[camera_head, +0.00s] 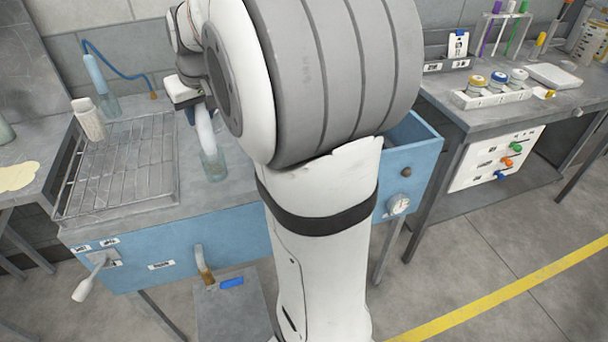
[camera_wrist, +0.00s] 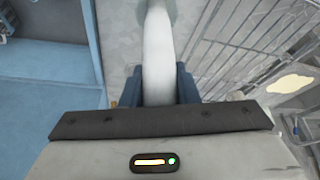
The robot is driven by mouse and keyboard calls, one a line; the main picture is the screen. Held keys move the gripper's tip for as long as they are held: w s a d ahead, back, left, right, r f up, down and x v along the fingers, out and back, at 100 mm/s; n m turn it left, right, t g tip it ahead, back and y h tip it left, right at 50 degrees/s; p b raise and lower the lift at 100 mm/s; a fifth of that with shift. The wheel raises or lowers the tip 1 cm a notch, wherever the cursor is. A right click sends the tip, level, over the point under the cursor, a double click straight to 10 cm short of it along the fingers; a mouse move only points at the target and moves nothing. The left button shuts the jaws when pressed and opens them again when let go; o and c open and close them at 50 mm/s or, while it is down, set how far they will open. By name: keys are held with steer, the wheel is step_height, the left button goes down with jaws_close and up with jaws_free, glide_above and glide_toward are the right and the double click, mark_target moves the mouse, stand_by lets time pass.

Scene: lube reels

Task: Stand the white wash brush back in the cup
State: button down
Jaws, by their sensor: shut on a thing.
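The white wash brush (camera_head: 205,135) hangs upright, slightly tilted, below my gripper (camera_head: 196,112). My gripper is shut on its upper part; the wrist view shows the brush (camera_wrist: 157,55) between the two dark blue fingers of my gripper (camera_wrist: 160,85). A clear cup (camera_head: 214,168) stands on the grey worktop directly below the brush. The brush's lower end overlaps the cup's mouth in the head view; I cannot tell whether it is inside or just above. In the wrist view the cup is hardly distinguishable at the brush's far end.
A wire rack (camera_head: 120,165) lies left of the cup, with a white bottle (camera_head: 88,120) at its back corner. A blue brush (camera_head: 95,75) stands in another clear cup (camera_head: 111,106) behind. An open blue drawer (camera_head: 412,155) is to the right. My arm hides the worktop's middle.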

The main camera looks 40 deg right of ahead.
steer(key=shift+f+b, duration=0.45)
steer(key=shift+f, duration=0.1)
stand_by(0.4)
steer(key=c, duration=1)
jaws_free()
steer(key=shift+c, duration=0.2)
steer(key=v, duration=0.7)
steer(key=shift+r, duration=0.4)
steer(key=shift+s, duration=0.15)
